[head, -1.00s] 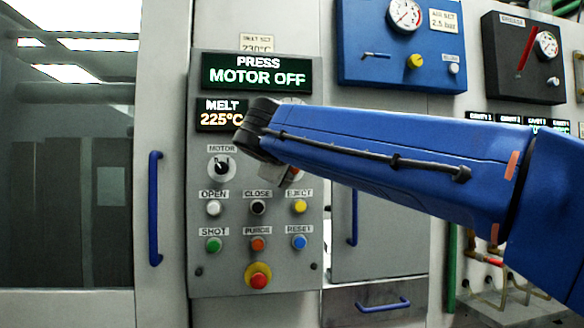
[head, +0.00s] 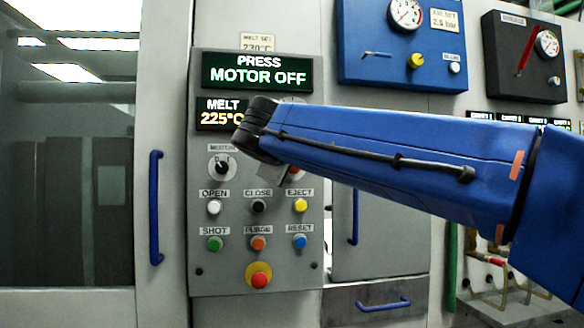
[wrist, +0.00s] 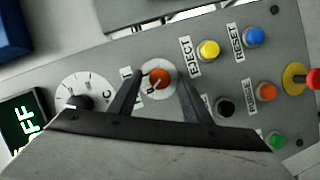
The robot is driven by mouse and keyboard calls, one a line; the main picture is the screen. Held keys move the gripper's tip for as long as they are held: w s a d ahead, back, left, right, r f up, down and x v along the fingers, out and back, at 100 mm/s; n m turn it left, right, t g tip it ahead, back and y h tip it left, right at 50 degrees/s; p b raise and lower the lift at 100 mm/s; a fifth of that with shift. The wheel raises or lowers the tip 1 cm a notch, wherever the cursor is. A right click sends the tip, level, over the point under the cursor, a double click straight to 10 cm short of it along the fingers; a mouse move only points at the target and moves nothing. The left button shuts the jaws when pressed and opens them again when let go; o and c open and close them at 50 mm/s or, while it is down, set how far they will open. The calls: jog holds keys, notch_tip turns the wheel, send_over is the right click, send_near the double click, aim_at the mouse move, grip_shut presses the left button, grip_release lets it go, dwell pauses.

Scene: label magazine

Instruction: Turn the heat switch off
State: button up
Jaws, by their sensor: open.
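The heat switch is an orange rotary knob on a pale round plate (wrist: 160,78) in the wrist view. Its label beside it is mostly covered by a finger. My gripper (wrist: 163,82) is open, with one dark finger on each side of the orange knob and nothing held. I cannot tell whether the fingers touch the knob. In the head view only a sliver of the orange knob (head: 297,173) shows below my arm, and my gripper (head: 271,173) is mostly hidden behind my wrist. The knob's setting is hard to read.
The black motor knob (head: 222,167) is left of the heat switch. Below are several push buttons, including the yellow eject button (head: 300,206), and a red emergency stop (head: 259,277). A dial (wrist: 82,95) lies close to my gripper. A display (head: 257,70) reads PRESS MOTOR OFF.

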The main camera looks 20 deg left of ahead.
jog(key=v, duration=1.7)
jog(key=w+d+f+m+g+h, duration=0.1)
jog(key=w+d+f, duration=0.35)
jog(key=d, duration=0.35)
jog(key=w+d+f+m+g+h, duration=0.1)
jog(key=w+d+f+g+h, duration=0.1)
jog(key=w+d+f, duration=0.5)
jog(key=s+d+f+m+g+h, duration=0.1)
jog(key=s+d+f+m, duration=0.1)
jog(key=d+f, duration=0.55)
jog(key=s+d+f+m+g, duration=0.15)
jog(key=d+f, duration=0.25)
jog(key=d, duration=0.6)
jog(key=s+d+f+m+g, duration=0.1)
jog(key=s+d+f+m, duration=0.2)
jog(key=s+d+f, duration=0.3)
jog(key=s+d+f+m+g, duration=0.2)
jog(key=s+d+f, duration=0.5)
jog(key=f, duration=0.7)
jog(key=s+d+f+m+g+y, duration=0.1)
jog(key=s+d+f+m, duration=0.4)
jog(key=f, duration=0.6)
jog(key=s+d+g, duration=0.1)
jog(key=s+d, duration=0.1)
jog(key=shift+s+d, duration=0.2)
jog(key=shift+s, duration=0.2)
